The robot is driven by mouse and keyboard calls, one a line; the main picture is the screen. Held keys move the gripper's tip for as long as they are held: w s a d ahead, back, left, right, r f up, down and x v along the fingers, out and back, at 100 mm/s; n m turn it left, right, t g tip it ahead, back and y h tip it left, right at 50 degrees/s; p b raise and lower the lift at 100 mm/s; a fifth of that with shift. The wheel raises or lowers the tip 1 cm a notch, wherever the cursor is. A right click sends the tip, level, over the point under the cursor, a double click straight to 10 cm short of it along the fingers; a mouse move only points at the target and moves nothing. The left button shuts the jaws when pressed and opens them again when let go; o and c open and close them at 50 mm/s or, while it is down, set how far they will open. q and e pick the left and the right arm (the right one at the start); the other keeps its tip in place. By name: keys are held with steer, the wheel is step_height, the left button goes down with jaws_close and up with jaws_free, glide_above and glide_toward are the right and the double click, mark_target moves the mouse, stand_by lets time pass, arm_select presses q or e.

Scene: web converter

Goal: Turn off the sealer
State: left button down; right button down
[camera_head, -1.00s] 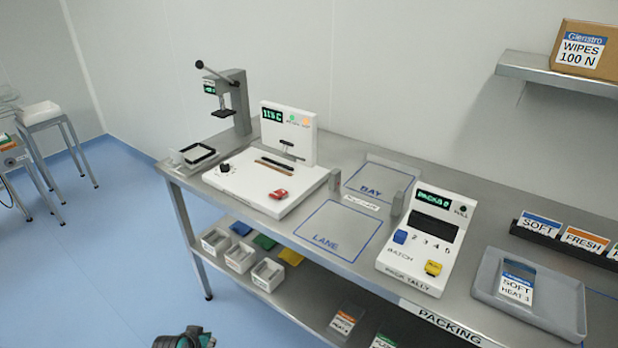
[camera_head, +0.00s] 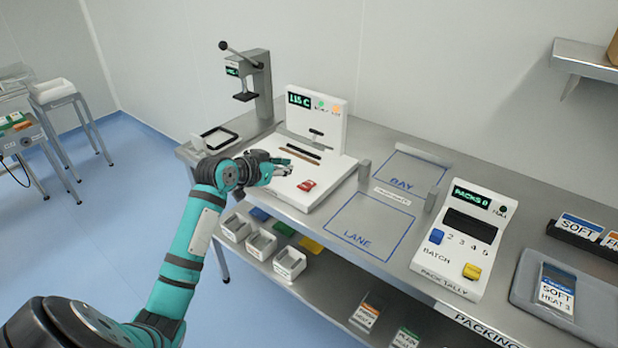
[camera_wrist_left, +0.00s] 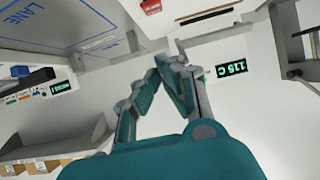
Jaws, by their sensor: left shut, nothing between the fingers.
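The sealer (camera_head: 330,176) is a white machine with an upright back panel, a green display reading 115 C and two small lights, one green and one orange. A red switch (camera_head: 307,186) sits on its base near the front; it also shows at the top edge of the left wrist view (camera_wrist_left: 151,7). My left gripper (camera_head: 286,164) is shut and empty, over the left part of the sealer's base, left of the red switch. It hides the black knob there. Its fingers show in the left wrist view (camera_wrist_left: 172,62). My right gripper is not in view.
A lever press (camera_head: 258,88) stands behind and left of the sealer, with a black-rimmed tray (camera_head: 214,138) near it. Marked BAY and LANE areas to the right are clear. A pack tally box (camera_head: 462,240) stands beyond them. Small bins sit on the lower shelf.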

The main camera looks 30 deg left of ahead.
arm_select(q)
steer(key=p, duration=0.2)
glide_above(304, 187)
steer(key=f, duration=0.4)
steer(key=shift+w+d+f, duration=0.15)
steer(key=shift+w+f, duration=0.1)
steer(key=shift+w, duration=0.15)
steer(key=f, duration=0.1)
steer(key=f+p, duration=0.1)
steer(key=shift+s+f, duration=0.6)
steer(key=shift+f, duration=0.4)
steer(key=shift+w+f, duration=0.1)
